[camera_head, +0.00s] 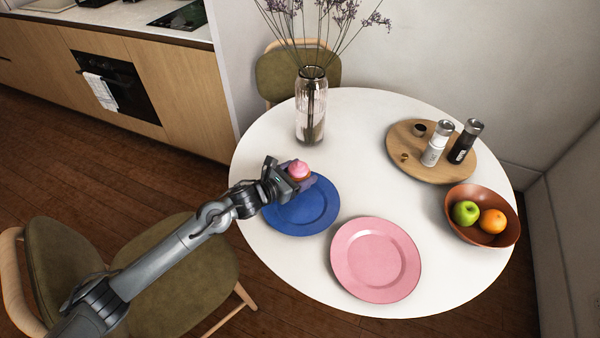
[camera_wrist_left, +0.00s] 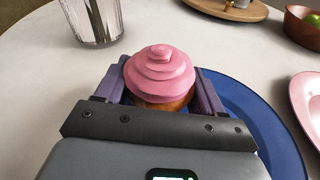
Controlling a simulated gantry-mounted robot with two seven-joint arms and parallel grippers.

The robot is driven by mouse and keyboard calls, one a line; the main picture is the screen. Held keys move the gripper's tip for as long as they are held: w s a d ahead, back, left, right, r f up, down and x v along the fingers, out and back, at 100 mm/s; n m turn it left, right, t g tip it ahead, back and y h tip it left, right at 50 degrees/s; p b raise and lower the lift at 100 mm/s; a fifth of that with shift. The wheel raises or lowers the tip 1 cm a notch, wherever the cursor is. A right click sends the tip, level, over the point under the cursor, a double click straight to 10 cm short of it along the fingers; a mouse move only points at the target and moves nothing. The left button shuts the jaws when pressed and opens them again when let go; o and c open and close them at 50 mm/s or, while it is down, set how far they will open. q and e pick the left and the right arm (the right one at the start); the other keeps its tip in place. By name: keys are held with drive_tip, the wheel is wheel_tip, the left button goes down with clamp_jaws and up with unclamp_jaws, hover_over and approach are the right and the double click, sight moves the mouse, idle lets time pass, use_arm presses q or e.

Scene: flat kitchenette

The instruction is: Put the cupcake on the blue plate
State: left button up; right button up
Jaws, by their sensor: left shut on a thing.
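The cupcake (camera_head: 299,169) has pink swirled frosting and a light brown base. My left gripper (camera_head: 300,181) is shut on it, with one finger on each side. In the left wrist view the cupcake (camera_wrist_left: 160,75) sits upright between the fingers. The blue plate (camera_head: 313,212) lies on the white table, under and in front of the gripper. The cupcake is over or near the plate's far edge; I cannot tell how high it is. The blue plate also shows in the left wrist view (camera_wrist_left: 266,125), to the right of the gripper. My right gripper is not in view.
A pink plate (camera_head: 376,259) lies right of the blue plate. A glass vase (camera_head: 311,118) with dried flowers stands just behind the gripper. A wooden board (camera_head: 457,167) with shakers and a brown fruit bowl (camera_head: 505,201) are farther right. The table's middle is clear.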

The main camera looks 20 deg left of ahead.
use_arm(q)
drive_tip(key=o, duration=0.6)
drive_tip(key=shift+r, duration=0.1)
drive_tip(key=shift+r+p, duration=0.65)
drive_tip(key=shift+p, duration=0.1)
drive_tip(key=p+v, duration=0.2)
drive_tip(key=v, duration=1)
drive_tip(key=shift+f, duration=0.2)
